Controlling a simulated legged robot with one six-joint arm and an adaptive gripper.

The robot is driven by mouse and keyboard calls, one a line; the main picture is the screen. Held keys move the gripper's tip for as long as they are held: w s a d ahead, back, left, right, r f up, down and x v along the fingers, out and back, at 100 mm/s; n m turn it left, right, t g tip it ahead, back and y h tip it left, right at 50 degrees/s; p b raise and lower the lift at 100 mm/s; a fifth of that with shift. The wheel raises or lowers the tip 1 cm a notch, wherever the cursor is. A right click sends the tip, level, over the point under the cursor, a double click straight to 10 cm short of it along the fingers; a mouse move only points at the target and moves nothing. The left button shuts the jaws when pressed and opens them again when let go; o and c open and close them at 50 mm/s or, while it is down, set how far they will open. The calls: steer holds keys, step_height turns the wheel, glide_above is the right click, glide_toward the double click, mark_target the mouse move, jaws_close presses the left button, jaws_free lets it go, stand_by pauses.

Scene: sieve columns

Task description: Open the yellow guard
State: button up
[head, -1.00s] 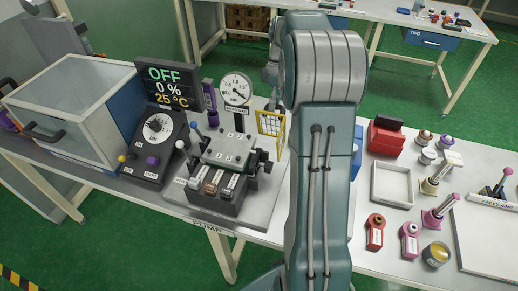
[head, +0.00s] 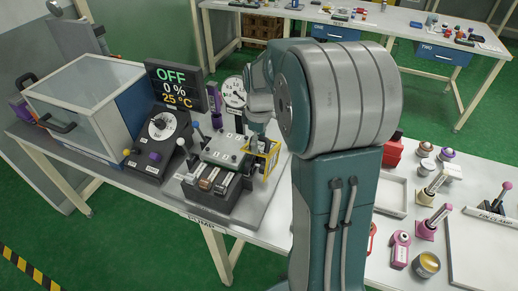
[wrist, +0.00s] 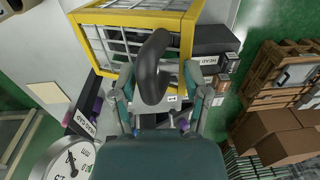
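The yellow guard (head: 276,160) is a yellow frame with wire mesh at the right side of the pump block (head: 222,155). In the wrist view, the guard (wrist: 128,18) fills the upper middle, with a black curved handle (wrist: 153,68) standing out towards me. My gripper (wrist: 157,98) has its two fingers apart, one on each side of the handle. I cannot tell whether either finger touches it. In the head view, my gripper (head: 258,122) is just above and behind the guard, its fingertips mostly hidden.
A dial gauge (head: 234,92) stands close behind the pump and shows in the wrist view (wrist: 68,162). A control box (head: 160,140) and display (head: 175,88) are to the left. Right of my arm are a tray (head: 389,195) and several small parts.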

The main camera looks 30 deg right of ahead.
steer(key=shift+s+a+f, duration=0.1)
steer(key=shift+a+f, duration=0.2)
steer(key=shift+a, duration=0.05)
step_height(320, 180, up, 11)
steer(key=s+a+r+m+t+h, duration=0.1)
steer(key=s+a+m+t, duration=0.2)
steer(key=s+a, duration=0.5)
steer(key=s, duration=0.2)
steer(key=shift+s+a+r+m+t, duration=0.35)
steer(key=shift+s+a+m+t, duration=0.05)
